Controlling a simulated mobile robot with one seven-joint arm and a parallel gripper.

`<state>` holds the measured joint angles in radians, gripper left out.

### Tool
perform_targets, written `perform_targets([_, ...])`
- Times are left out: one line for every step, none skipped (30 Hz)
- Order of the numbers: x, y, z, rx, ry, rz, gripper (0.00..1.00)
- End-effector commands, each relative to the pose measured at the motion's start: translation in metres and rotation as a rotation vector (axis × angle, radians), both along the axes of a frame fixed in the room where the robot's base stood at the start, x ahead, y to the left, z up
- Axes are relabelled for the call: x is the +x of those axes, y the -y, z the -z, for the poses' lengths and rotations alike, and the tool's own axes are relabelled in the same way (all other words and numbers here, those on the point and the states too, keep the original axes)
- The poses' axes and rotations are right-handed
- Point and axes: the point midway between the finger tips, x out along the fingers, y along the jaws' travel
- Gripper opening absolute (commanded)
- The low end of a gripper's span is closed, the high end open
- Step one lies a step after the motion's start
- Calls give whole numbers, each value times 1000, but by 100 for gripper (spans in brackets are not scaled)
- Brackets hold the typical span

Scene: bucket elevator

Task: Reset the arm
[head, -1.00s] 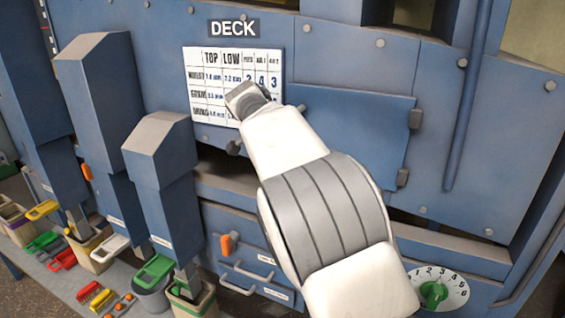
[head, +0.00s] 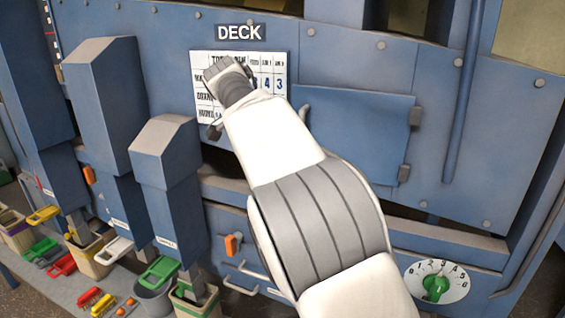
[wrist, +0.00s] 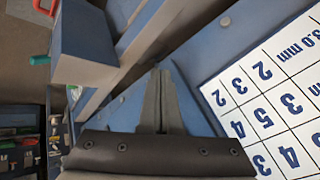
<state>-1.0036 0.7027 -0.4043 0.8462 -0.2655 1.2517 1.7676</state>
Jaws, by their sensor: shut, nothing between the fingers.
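My white and grey arm reaches up across the front of a blue machine in the head view. Its grey wrist end is in front of the white number card under the DECK sign (head: 240,32). My gripper (wrist: 160,75) shows in the wrist view as two dark fingers closed together, with nothing between them. The number card (wrist: 283,97) lies to the right of the fingers there. In the head view, the wrist hides part of the card (head: 271,64), and only a small dark tip of the gripper shows below it.
A blue hatch panel (head: 358,135) is right of the arm. A green dial (head: 435,288) sits lower right. Blue chutes (head: 167,180) stand at left above several bins, including a beige bin (head: 88,262). An orange-handled lever (head: 232,245) is below the arm.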

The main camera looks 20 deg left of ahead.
Motion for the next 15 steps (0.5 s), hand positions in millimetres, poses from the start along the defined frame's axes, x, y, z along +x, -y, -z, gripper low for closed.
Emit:
perform_targets([-5,-5,-8,1,1,-2,0])
perform_targets([-7,-7,-12,2,1,-3,0])
perform_targets([-10,-9,-17,0,1,-3,0])
perform_targets([-11,-11,-20,0,1,-3,0])
perform_targets([-13,-12,-22,0,0,-2,0])
perform_targets([-14,-13,-25,0,-1,-2,0])
perform_targets([-15,-14,-26,0,-1,-2,0])
perform_targets([-16,-15,-28,0,-1,-2,0])
perform_targets([-17,-15,-29,0,-1,-2,0])
perform_targets([-18,-16,-30,-1,-2,-2,0])
perform_targets([-18,-16,-30,-1,-2,-2,0])
perform_targets([-18,-16,-31,-1,-2,-2,0])
perform_targets([-19,-16,-31,-1,-2,-1,0])
perform_targets([-18,-15,-31,-1,-2,-1,0])
perform_targets([-18,-13,-32,-2,-5,-2,0])
